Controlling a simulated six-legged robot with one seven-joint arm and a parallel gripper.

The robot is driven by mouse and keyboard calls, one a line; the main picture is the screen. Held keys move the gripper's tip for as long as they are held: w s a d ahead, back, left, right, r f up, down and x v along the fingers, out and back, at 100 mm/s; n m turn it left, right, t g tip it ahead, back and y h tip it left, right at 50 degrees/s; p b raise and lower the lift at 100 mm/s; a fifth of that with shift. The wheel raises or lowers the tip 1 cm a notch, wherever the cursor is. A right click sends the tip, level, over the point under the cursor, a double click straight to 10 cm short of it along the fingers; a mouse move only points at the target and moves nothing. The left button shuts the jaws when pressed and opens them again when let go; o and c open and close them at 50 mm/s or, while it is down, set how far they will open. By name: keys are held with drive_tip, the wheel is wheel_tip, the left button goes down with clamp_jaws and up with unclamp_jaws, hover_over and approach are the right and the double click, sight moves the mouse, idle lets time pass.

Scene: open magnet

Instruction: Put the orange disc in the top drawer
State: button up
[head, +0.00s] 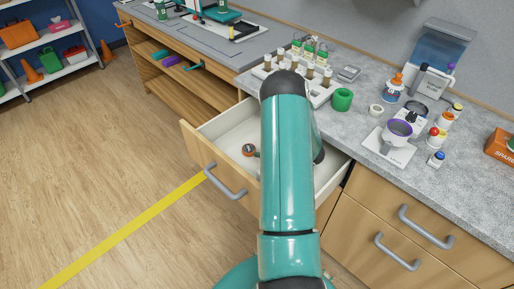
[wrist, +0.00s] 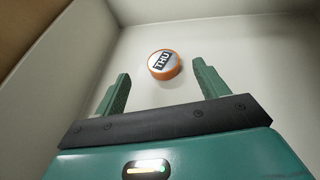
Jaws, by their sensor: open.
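The orange disc (wrist: 165,65) has a pale top with a dark label reading "THU". It lies on the white floor of the open top drawer, near a corner in the wrist view. The disc also shows in the head view (head: 249,150), left of my arm. The drawer (head: 215,160) is wood-fronted with a grey handle and is pulled out. My gripper (wrist: 160,88) is inside the drawer, open, its two green fingers apart and empty, with the disc beyond the fingertips. In the head view my arm hides the gripper and part of the drawer.
The grey counter (head: 365,110) above holds a rack of vials (head: 300,75), a green ring-shaped item (head: 342,99), a scale with a purple-rimmed cup (head: 397,135) and several small bottles. Closed drawers (head: 420,235) are at right. Floor (head: 95,150) at left is clear.

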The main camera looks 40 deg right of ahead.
drive_tip(key=shift+s+r, duration=0.1)
drive_tip(key=shift+r, duration=0.1)
drive_tip(key=w+a+r+m+h, duration=0.25)
drive_tip(key=r+m, duration=0.25)
drive_tip(key=r, duration=0.3)
drive_tip(key=w+a+r+m+g+h, duration=0.1)
drive_tip(key=w+r+m+h, duration=0.1)
drive_tip(key=w+r+m, duration=0.45)
drive_tip(key=w+a+r+m+h, duration=0.1)
drive_tip(key=a+r+m+h, duration=0.2)
drive_tip(key=r, duration=0.6)
drive_tip(key=s+a+r+m+g, duration=0.2)
drive_tip(key=s+a+r+m, duration=0.2)
drive_tip(key=a+r+m, duration=0.6)
drive_tip(key=s+a+r+m+g+y, duration=0.2)
drive_tip(key=s+a+m+g+y, duration=0.2)
drive_tip(key=s+a+m, duration=1)
drive_tip(key=s+a, duration=0.8)
drive_tip(key=shift+s+g, duration=0.3)
drive_tip(key=shift+s, duration=0.05)
drive_tip(key=shift+d+m, duration=0.25)
drive_tip(key=shift+m, duration=0.1)
